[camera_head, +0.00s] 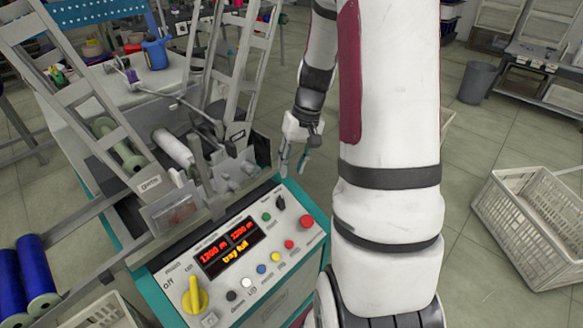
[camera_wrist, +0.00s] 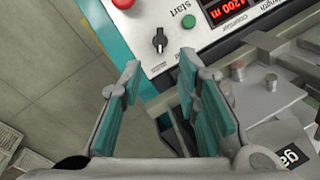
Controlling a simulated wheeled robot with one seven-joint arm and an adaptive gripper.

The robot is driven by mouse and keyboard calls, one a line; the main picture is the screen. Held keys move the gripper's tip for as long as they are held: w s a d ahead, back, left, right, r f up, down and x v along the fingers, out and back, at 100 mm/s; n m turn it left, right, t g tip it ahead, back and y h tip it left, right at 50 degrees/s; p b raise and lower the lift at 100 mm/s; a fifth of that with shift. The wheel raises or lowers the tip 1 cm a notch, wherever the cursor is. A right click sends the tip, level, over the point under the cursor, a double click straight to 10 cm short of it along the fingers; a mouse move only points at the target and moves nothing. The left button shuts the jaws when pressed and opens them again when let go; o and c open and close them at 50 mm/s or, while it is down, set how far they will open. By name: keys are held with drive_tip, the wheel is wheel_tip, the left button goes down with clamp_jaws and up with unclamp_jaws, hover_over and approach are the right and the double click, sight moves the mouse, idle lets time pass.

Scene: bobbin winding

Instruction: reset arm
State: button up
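My gripper (camera_head: 292,160) hangs beside the right end of the winding machine, pointing down, in the head view. In the wrist view its two teal-padded fingers (camera_wrist: 160,88) stand apart with nothing between them. The machine's control panel (camera_head: 268,278) has a lit red display (camera_head: 229,247), a yellow knob (camera_head: 195,296) and several coloured buttons. The black selector (camera_wrist: 160,42), the green button (camera_wrist: 189,21) and a red button (camera_wrist: 123,3) show just beyond the fingertips in the wrist view. My arm covers part of the floor in the head view.
Metal winding guides and rollers (camera_head: 172,148) stand left of the gripper. Blue spools (camera_head: 36,273) are at the lower left. A white crate (camera_head: 535,215) lies on the floor at right, with a grey bin (camera_head: 477,83) behind it. Floor between them is clear.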

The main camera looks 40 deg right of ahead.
idle(0.4)
drive_tip(key=s+a+r+n+h+p, duration=0.1)
drive_tip(key=s+a+r+n+p, duration=0.15)
drive_tip(key=a+r, duration=0.6)
drive_tip(key=s+a+r+n+h+p, duration=0.1)
drive_tip(key=s+a+r+p, duration=0.3)
drive_tip(key=r, duration=0.7)
drive_tip(key=s+a+r+n+t+p, duration=0.1)
drive_tip(key=s+a+r+p, duration=0.1)
drive_tip(key=s+a+r, duration=0.3)
drive_tip(key=s+a+r+n+t+p, duration=0.1)
drive_tip(key=s+a+r+t+p, duration=0.1)
drive_tip(key=s+r, duration=0.4)
drive_tip(key=s+a+p, duration=0.1)
drive_tip(key=s+a, duration=0.1)
drive_tip(key=s, duration=0.2)
drive_tip(key=shift+a+r, duration=0.3)
drive_tip(key=shift+a, duration=0.1)
drive_tip(key=shift+d+h, duration=0.15)
drive_tip(key=shift+h, duration=0.15)
